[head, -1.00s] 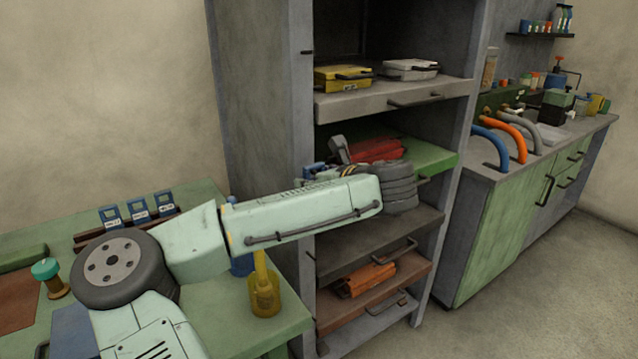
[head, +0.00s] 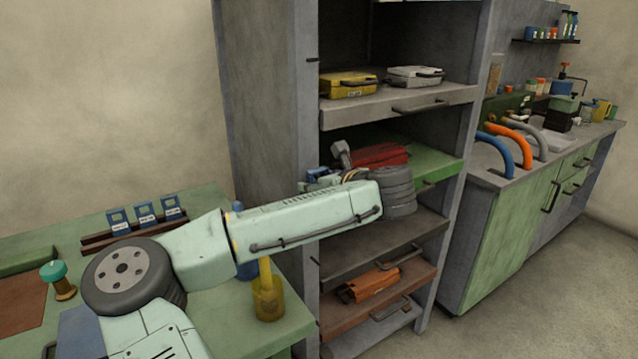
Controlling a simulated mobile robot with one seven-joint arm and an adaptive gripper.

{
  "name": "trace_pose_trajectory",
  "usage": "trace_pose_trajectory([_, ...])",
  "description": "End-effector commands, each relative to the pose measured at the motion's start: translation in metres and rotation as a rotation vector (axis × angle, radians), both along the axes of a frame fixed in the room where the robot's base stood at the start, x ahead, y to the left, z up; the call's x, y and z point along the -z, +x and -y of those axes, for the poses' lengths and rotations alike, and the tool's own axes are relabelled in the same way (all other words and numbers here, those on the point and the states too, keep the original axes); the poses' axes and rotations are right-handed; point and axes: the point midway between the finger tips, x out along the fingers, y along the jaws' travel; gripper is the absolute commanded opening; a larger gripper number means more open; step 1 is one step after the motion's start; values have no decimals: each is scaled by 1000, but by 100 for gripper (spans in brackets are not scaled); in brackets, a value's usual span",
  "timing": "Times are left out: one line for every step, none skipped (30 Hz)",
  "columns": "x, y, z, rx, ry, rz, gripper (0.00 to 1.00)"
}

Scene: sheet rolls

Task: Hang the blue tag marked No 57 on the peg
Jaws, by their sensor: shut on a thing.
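My gripper (head: 325,177) is mostly hidden behind my pale green forearm, in front of the cabinet's green shelf. It is shut on a small blue thing (head: 316,181), which looks like a blue tag; only a bit shows and no number can be read. Three more blue tags with white labels, the left (head: 119,221), middle (head: 145,214) and right (head: 172,207), stand in a dark brown rack on the green table; their labels are too small to read. I cannot make out the peg.
The grey cabinet (head: 255,120) holds a yellow case (head: 348,84), a pale case (head: 415,76), a red item (head: 382,155) and an orange item (head: 373,284) on its shelves. A yellow container (head: 268,300) stands at the table's right edge. Hoses arch over the counter at right.

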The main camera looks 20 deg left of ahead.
Motion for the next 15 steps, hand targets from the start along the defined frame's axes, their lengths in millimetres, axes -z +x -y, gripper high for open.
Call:
trace_pose_trajectory([2,0,-9,-18,-1,1,9])
trace_pose_trajectory([2,0,-9,-18,-1,2,9])
trace_pose_trajectory([2,0,-10,-18,-1,2,41])
trace_pose_trajectory([2,0,-9,-18,-1,2,43])
trace_pose_trajectory([2,0,-9,-17,-2,2,45])
trace_pose_trajectory([2,0,-9,-17,-2,2,47])
trace_pose_trajectory([2,0,-9,-17,-2,2,49])
trace_pose_trajectory([2,0,-9,-16,-1,2,51])
trace_pose_trajectory([1,0,-8,-15,-2,2,54])
trace_pose_trajectory([1,0,-8,-15,-2,2,56])
trace_pose_trajectory([1,0,-7,-14,-2,2,58])
trace_pose_trajectory([1,0,-7,-13,-1,2,61])
trace_pose_trajectory([1,0,-6,-13,-1,2,62])
trace_pose_trajectory([1,0,-6,-12,-2,2,62])
trace_pose_trajectory([1,0,-6,-12,-1,1,62])
